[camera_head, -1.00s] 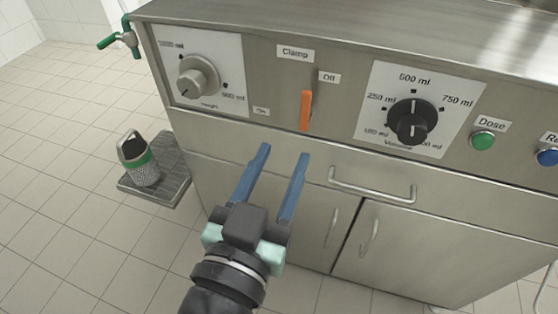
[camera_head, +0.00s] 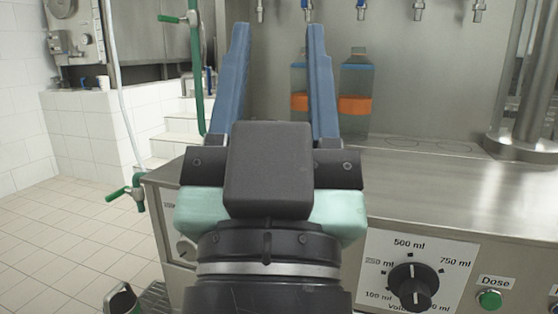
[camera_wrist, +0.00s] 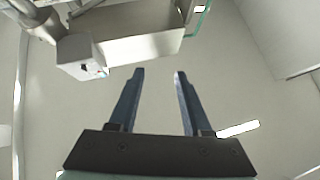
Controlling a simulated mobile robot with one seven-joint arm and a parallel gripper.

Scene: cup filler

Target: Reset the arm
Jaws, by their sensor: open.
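My gripper (camera_head: 277,60) is open and empty, raised in front of the filling machine with its blue fingers pointing up. In the wrist view my gripper (camera_wrist: 157,80) also shows both fingers apart with nothing between them. The machine's front panel carries the volume dial (camera_head: 413,285) and the green Dose button (camera_head: 489,299). My arm covers the clamp lever's area, and only the edge of the left dial (camera_head: 186,249) shows beside my gripper.
Two bottles with orange bands, one (camera_head: 357,90) plain and one (camera_head: 300,85) partly behind a finger, stand at the back wall under several taps. A green-handled valve (camera_head: 128,192) and pipe are at left.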

